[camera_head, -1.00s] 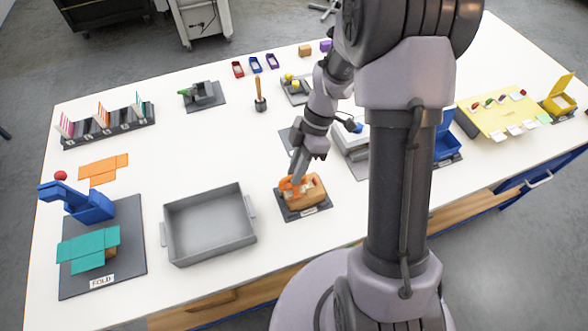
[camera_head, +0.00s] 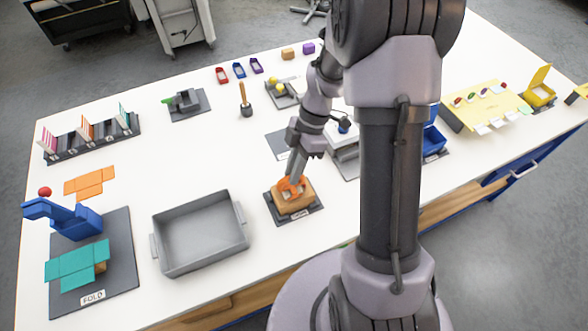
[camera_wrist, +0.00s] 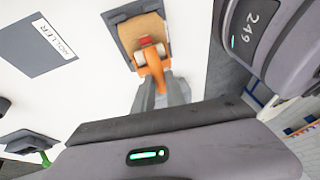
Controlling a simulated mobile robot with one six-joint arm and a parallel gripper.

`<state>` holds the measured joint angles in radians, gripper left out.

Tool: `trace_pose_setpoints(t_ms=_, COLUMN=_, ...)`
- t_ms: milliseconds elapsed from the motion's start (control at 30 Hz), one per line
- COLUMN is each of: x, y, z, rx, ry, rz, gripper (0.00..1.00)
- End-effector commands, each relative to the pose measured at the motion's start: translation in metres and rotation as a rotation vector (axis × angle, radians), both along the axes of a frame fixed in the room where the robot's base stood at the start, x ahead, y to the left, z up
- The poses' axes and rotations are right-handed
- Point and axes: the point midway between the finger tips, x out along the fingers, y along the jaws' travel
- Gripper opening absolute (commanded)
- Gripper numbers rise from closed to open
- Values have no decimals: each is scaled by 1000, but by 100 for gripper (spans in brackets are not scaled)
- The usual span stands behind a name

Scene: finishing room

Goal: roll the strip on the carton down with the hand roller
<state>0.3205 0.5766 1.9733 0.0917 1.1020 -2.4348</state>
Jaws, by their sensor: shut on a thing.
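The brown carton (camera_head: 293,203) lies on a dark mat (camera_head: 312,216) near the front middle of the table; it also shows at the top of the wrist view (camera_wrist: 139,28). My gripper (camera_head: 292,178) is shut on the orange hand roller (camera_head: 291,188) above the carton. In the wrist view the roller's orange frame (camera_wrist: 152,65) reaches from my fingers onto the carton, with pale roller ends beside it. A small red patch (camera_wrist: 146,42), perhaps part of the strip, shows at the roller. The rest of the strip is hidden, and contact is hard to tell.
A grey open bin (camera_head: 200,235) stands left of the carton. A grey pad (camera_wrist: 44,42) with a ROLLER label lies empty behind it. A grey machine (camera_head: 344,150) stands behind right.

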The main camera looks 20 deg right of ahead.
Motion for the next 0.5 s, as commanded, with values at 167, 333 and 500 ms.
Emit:
trace_pose_setpoints(t_ms=167, x=0, y=6, z=-1, rx=-1, ry=1, rz=1, gripper=0)
trace_pose_setpoints(t_ms=333, x=0, y=13, z=0, rx=0, ry=0, rz=0, gripper=0)
trace_pose_setpoints(t_ms=500, x=0, y=19, z=1, rx=0, ry=0, rz=1, gripper=0)
